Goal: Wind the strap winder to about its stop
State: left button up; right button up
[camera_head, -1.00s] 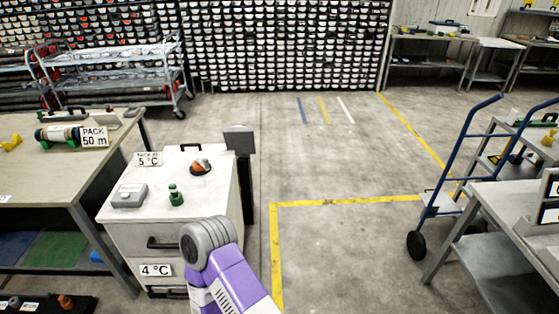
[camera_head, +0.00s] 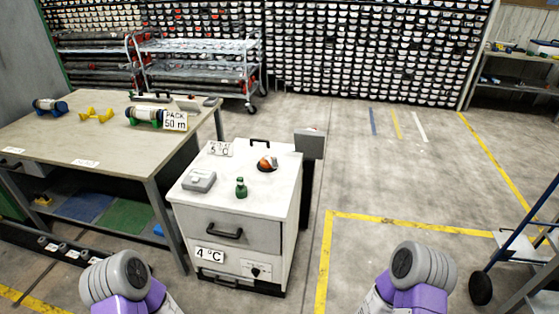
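No part is clearly recognisable as the strap winder. A small orange and dark device (camera_head: 267,164) sits on top of the white cabinet (camera_head: 232,222), at its back right; I cannot tell whether it is the winder. A small dark knob (camera_head: 256,272) is on the cabinet's lower front. Two purple and grey arm links of mine show at the bottom edge, one left and one right. Both grippers are out of the picture, and nothing shows in their grasp.
A workbench (camera_head: 62,139) with cylinders is at the left, a grey post box (camera_head: 309,143) behind the cabinet. A blue hand truck (camera_head: 520,233) is at the right. The floor right of the cabinet is clear.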

aim_at(274, 162)
jog(key=i, duration=1.5)
